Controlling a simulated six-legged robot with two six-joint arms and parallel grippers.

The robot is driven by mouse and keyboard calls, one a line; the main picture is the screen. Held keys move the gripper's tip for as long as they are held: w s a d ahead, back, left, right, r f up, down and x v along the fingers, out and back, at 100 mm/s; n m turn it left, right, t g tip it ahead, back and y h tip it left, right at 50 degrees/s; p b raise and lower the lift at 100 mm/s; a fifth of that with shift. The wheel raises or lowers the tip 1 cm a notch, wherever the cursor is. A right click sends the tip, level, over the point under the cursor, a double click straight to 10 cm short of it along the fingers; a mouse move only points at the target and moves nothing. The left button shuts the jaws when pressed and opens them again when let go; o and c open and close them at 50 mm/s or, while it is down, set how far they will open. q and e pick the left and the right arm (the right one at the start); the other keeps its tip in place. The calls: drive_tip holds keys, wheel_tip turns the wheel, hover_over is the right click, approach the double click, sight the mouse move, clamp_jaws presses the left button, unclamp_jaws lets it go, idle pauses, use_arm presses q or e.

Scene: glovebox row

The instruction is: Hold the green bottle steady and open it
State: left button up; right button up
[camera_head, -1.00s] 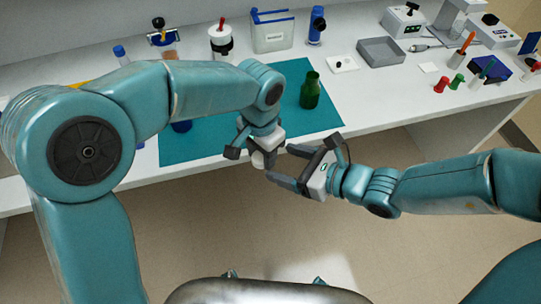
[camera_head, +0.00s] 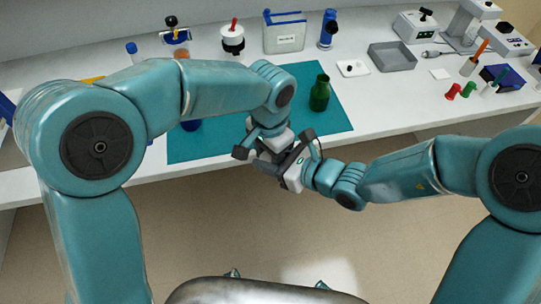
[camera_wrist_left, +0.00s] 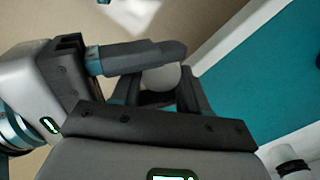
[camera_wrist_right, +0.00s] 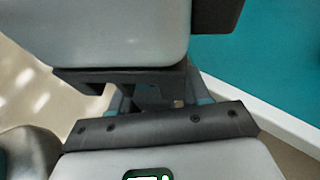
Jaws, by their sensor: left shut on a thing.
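The green bottle (camera_head: 319,95) stands upright on the teal mat (camera_head: 215,147), apart from both grippers. Its neck looks green to the top, and I see no separate cap on it. My left gripper (camera_head: 264,152) is in front of the mat's near edge, shut on a small pale grey rounded thing (camera_wrist_left: 160,78). My right gripper (camera_head: 276,163) meets it there from the right. One dark right finger (camera_wrist_left: 135,57) crosses close to the pale thing in the left wrist view. The left gripper hides the right fingertips in the right wrist view, so their closure is unclear.
Behind the mat stand a blue-capped tube (camera_head: 133,52), a white pot with red knob (camera_head: 232,38), a white-and-blue box (camera_head: 284,32) and a blue device (camera_head: 328,29). A grey tray (camera_head: 392,58) and small instruments are to the right. The mat around the bottle is clear.

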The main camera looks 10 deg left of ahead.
use_arm(q)
drive_tip(key=o, duration=1.3)
drive_tip(key=shift+c, duration=0.2)
use_arm(e)
drive_tip(key=shift+s, duration=0.1)
use_arm(q)
drive_tip(key=shift+r, duration=0.1)
